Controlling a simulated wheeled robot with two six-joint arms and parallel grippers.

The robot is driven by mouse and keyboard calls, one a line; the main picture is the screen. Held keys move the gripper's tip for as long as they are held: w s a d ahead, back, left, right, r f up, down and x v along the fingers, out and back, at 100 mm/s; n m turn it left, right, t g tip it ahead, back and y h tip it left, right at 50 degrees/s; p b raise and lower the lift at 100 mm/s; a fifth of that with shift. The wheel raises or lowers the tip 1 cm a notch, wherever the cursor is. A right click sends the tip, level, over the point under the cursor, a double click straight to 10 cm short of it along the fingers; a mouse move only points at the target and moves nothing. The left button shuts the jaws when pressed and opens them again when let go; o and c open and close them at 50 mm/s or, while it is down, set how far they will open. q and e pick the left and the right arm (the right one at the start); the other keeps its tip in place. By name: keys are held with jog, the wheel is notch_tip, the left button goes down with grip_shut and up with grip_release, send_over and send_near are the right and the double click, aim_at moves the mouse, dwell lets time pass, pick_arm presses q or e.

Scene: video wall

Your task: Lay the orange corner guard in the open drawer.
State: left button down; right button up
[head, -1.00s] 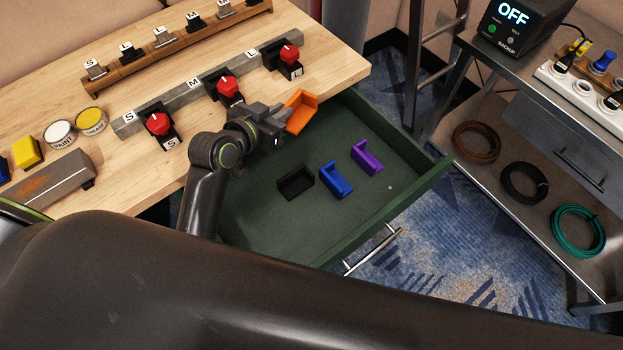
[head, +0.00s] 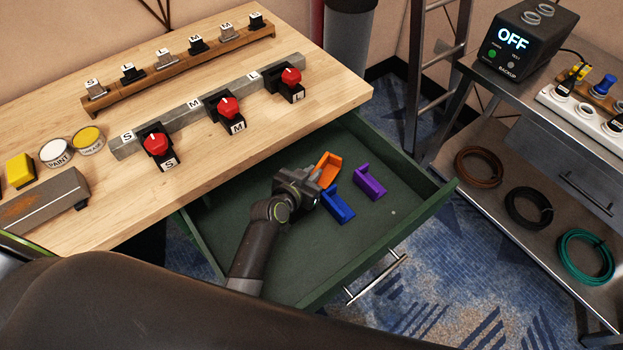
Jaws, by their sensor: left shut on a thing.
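The orange corner guard (head: 328,168) is an L-shaped piece in the jaws of my left gripper (head: 316,180). The gripper is shut on it, low over or inside the open green drawer (head: 300,288); I cannot tell whether the guard touches the drawer floor. A blue corner guard (head: 338,204) and a purple corner guard (head: 369,182) lie in the drawer, just right of and below the orange one. The black guard is hidden behind my left gripper and arm. My right gripper is not in view.
The wooden table (head: 230,150) above the drawer carries a grey rail with red-knobbed black clamps (head: 228,108). A metal shelf (head: 590,135) with a power box (head: 525,42) stands at right. The drawer's right and front floor is clear.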

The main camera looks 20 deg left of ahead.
pick_arm(q)
jog(key=shift+f, duration=0.9)
jog(key=shift+f+b, duration=0.2)
jog(key=shift+b, duration=0.1)
jog(key=c, duration=1.5)
grip_release()
jog(key=shift+r, duration=0.1)
